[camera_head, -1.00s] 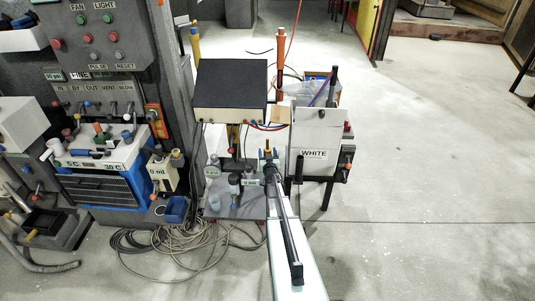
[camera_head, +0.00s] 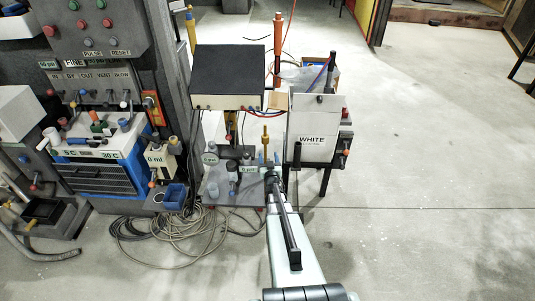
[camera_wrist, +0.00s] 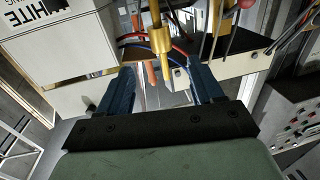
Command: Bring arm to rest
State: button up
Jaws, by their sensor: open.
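My arm (camera_head: 288,232) reaches from the bottom edge up and away from the camera in the head view. My gripper (camera_head: 268,163) is at its far end, small there, near the small bench with bottles. In the wrist view the two dark blue fingers of my gripper (camera_wrist: 163,88) stand wide apart with nothing held between them. A brass fitting (camera_wrist: 161,40) shows between and beyond the fingers; I cannot tell how far off it is.
A white box marked WHITE (camera_head: 313,125) stands just right of my gripper. A black-topped box (camera_head: 229,76) stands behind. The bench (camera_head: 238,193) holds bottles, left of my arm. Cables (camera_head: 165,228) lie on the floor. The floor at right (camera_head: 430,150) is clear.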

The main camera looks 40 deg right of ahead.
jog(key=shift+s, duration=0.1)
dwell(0.5)
jog(key=s+a+f+g+y, duration=0.1)
jog(key=s+f+g+y, duration=0.15)
jog(key=f, duration=0.25)
jog(key=s+a+f+g+y, duration=0.1)
jog(key=f+g, duration=0.2)
jog(key=f, duration=0.3)
jog(key=s+a+f+g+y, duration=0.6)
jog(key=s+a, duration=0.3)
jog(key=s, duration=0.3)
jog(key=s+a+n+g, duration=0.2)
jog(key=s+a, duration=0.6)
jog(key=a, duration=0.4)
jog(key=s+a+n+g, duration=0.2)
jog(key=s+a+g, duration=0.2)
jog(key=s+a, duration=0.4)
jog(key=s+a+n+g+y, duration=0.1)
jog(key=s+a+n+g, duration=0.2)
jog(key=s+a, duration=0.5)
jog(key=shift+s+a+f+g, duration=0.15)
jog(key=shift+a+f+g, duration=0.25)
jog(key=shift+a, duration=3.8)
jog(key=shift+d, duration=0.1)
jog(key=shift+c, duration=0.5)
